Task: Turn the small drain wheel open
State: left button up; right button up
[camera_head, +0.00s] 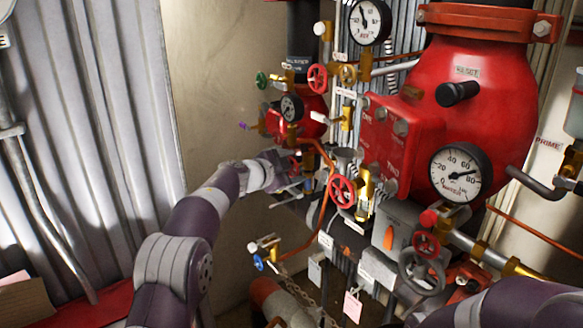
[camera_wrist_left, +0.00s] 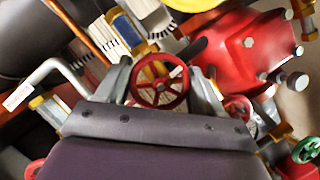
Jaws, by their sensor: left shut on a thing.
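A small red handwheel (camera_wrist_left: 160,86) with spokes sits between the two fingers of my left gripper (camera_wrist_left: 165,88) in the left wrist view. The fingers are shut on its rim from both sides. No readable label shows that this is the drain wheel. In the head view my left gripper (camera_head: 292,184) reaches in from the left among the valves, left of a copper pipe. The held wheel is mostly hidden there by the gripper and wrist. My right gripper is not in view; only part of my right arm shows at the bottom right.
A red wheel (camera_head: 342,190) stands just right of the copper pipe (camera_head: 329,205). The large red valve body (camera_head: 480,115) with a pressure gauge (camera_head: 461,173) fills the right. A green wheel (camera_head: 262,80) is above the gripper. Free room lies left, before the corrugated wall (camera_head: 90,110).

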pick_arm(q)
jog(key=shift+f+n+g, duration=0.1)
jog(key=shift+n+g, duration=0.3)
jog(key=shift+n, duration=0.4)
jog(key=o, duration=1)
